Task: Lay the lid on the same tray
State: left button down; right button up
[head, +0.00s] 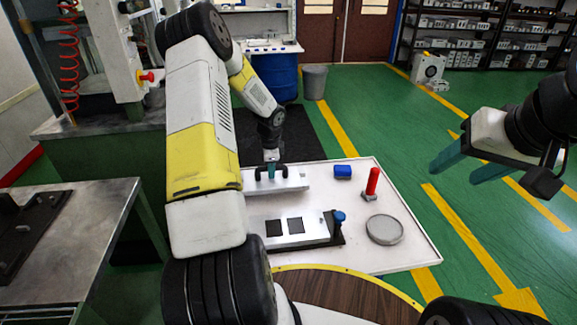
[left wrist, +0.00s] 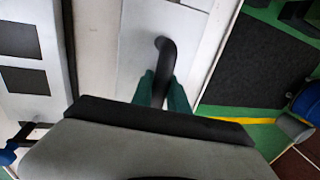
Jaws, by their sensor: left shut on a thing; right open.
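The lid (head: 294,185) is a flat silver-grey plate with a black arched handle (left wrist: 166,62). My left gripper (head: 271,174) is shut on this handle; its green fingers (left wrist: 162,92) show in the left wrist view. The lid is over the back left of the white tray (head: 408,262); I cannot tell whether it touches the surface. A silver mould (head: 262,222) with two dark square openings lies in front of the lid, and also shows in the left wrist view (left wrist: 50,45). My right gripper (head: 478,165) is open and empty, off to the right.
A blue block (head: 343,172), a red-handled tool (head: 372,183) and a round grey dish (head: 384,230) stand on the right of the white tray. A blue knob (head: 339,216) is at the mould's right end. A metal table (head: 82,210) is at left.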

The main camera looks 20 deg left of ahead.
pick_arm(q)
jog(key=shift+f, duration=1.8)
jog(key=shift+f, duration=0.2)
jog(key=c, duration=1.3)
grip_release()
